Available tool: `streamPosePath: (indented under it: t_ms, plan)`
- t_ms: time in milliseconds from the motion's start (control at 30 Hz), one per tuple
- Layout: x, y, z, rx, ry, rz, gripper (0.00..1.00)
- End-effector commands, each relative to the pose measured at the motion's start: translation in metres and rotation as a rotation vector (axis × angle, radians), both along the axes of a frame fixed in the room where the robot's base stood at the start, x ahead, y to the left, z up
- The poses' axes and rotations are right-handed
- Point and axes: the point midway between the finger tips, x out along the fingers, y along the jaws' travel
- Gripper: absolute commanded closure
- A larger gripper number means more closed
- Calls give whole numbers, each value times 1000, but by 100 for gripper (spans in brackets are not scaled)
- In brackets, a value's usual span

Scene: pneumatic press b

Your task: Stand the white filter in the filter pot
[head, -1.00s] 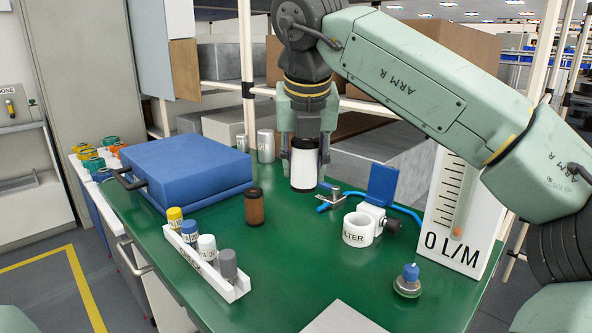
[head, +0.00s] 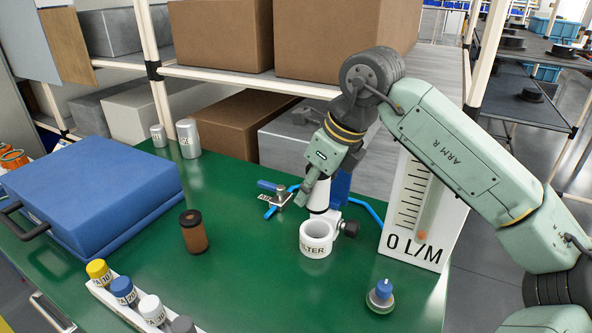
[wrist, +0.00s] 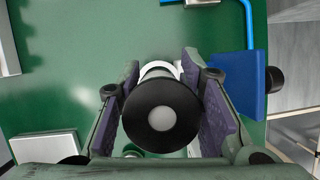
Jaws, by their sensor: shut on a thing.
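The white filter (head: 319,194), a white cylinder with dark ends, is held upright in my gripper (head: 315,192). In the wrist view its black end cap (wrist: 160,125) faces the camera between the two jaws (wrist: 162,110). The white filter pot (head: 315,245) stands on the green bench, its open mouth upward. The filter's lower end shows just above the pot's far rim; I cannot tell whether it is over or behind the opening. In the wrist view part of the pot's white rim (wrist: 154,67) shows beyond the filter, which hides the rest.
A blue panel (head: 341,186) and the flow gauge (head: 420,215) stand close behind and right of the pot. A brown filter (head: 194,232), a blue case (head: 95,190) and a small blue-topped fitting (head: 381,296) are farther off.

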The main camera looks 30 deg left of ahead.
Motion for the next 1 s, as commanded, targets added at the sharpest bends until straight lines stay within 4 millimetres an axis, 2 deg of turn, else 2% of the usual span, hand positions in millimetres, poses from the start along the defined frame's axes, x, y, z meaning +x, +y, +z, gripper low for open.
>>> streamPosePath:
  t_ms: [567, 1000]
  plan:
    - [0, -3, -3, -1, -3, 16, 94]
    - [0, -3, -43, -1, -2, 15, 94]
